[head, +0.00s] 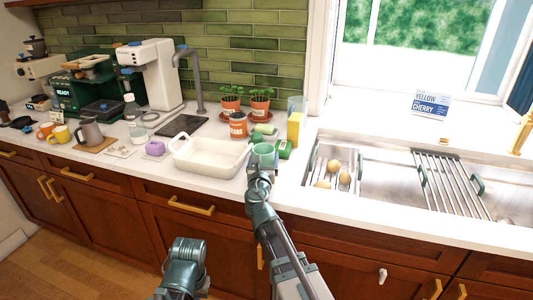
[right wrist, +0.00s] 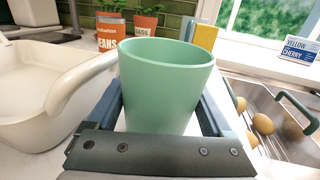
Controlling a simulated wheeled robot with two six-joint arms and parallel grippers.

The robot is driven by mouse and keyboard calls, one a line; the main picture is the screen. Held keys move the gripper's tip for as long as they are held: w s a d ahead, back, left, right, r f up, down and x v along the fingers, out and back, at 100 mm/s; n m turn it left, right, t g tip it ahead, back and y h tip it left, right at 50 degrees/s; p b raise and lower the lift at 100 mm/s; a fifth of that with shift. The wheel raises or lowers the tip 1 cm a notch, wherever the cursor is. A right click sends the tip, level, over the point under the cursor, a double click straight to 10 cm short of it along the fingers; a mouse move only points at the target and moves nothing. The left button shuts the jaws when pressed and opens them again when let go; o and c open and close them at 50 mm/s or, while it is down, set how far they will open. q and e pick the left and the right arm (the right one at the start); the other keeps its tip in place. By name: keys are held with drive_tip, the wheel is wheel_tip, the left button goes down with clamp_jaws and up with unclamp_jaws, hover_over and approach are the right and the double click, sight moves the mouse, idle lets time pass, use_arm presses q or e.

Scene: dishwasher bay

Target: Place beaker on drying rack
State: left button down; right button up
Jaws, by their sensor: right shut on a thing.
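The beaker is a plain green cup (head: 263,150), upright at the counter's front edge, beside the white basin. It fills the middle of the right wrist view (right wrist: 165,85), open end up. My right gripper (right wrist: 168,118) is shut on it, one finger on each side. In the head view the right gripper (head: 261,166) is below the cup and partly hides it. I cannot tell whether the cup's base touches the counter. The drying rack (head: 449,183), dark bars with green ends, lies across the sink to the right. Part of my left arm shows at the bottom, but not its gripper.
A white basin (head: 210,163) stands just left of the cup. A colander tray (head: 326,173) with several round items lies between cup and rack. The rack's bars look clear.

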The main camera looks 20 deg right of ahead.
sight(266, 153)
drive_tip(key=x, duration=0.3)
drive_tip(key=shift+w+d, duration=0.1)
drive_tip(key=shift+w, duration=0.2)
drive_tip(key=shift+d+f+b, duration=0.15)
drive_tip(key=shift+f+b, duration=0.15)
drive_tip(key=shift+f, duration=0.2)
drive_tip(key=o, duration=1.1)
drive_tip(key=shift+o, duration=0.2)
